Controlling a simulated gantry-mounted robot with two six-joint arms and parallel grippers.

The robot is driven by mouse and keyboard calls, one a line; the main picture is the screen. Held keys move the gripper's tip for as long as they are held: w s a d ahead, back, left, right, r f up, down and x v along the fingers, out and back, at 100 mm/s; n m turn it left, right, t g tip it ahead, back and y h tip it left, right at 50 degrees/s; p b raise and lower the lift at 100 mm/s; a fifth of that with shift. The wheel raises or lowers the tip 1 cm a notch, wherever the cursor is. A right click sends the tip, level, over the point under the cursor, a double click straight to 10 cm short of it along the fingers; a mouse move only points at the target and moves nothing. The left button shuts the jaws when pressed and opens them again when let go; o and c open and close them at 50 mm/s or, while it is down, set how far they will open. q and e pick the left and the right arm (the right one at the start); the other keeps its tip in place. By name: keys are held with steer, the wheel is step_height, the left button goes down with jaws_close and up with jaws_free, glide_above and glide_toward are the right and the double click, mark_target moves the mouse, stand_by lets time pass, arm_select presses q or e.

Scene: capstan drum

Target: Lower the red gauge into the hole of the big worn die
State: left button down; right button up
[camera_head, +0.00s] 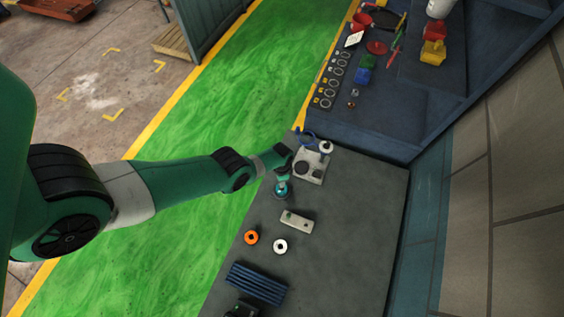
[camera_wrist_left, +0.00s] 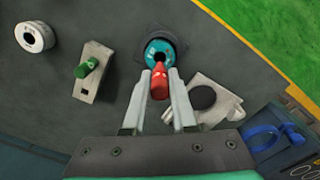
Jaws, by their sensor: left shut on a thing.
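My left gripper (camera_wrist_left: 160,78) is shut on the red gauge (camera_wrist_left: 158,84), which sits between its two fingers in the left wrist view. Just past the gauge is a teal ring-shaped die (camera_wrist_left: 151,47) with a dark centre hole, seated on a dark base; I take it for the big worn die. The gauge's far end overlaps the near edge of the hole in this view, and I cannot tell whether it is inside. In the head view the left gripper (camera_head: 283,174) is over the teal die (camera_head: 281,189), and the gauge is hidden there. My right gripper is not in view.
A grey block (camera_wrist_left: 102,84) holds a green gauge (camera_wrist_left: 81,70). A grey holed plate (camera_wrist_left: 228,104) stands close on the other side. A white ring (camera_head: 280,246), an orange ring (camera_head: 251,237) and a blue ribbed piece (camera_head: 258,283) lie nearer. The bench's right side is clear.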

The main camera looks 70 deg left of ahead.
arm_select(q)
steer(key=shift+f+b, duration=1.75)
steer(key=shift+f, duration=0.3)
steer(key=shift+f+b, duration=1.2)
stand_by(2.8)
steer(key=c, duration=0.6)
jaws_free()
steer(key=shift+c, duration=0.2)
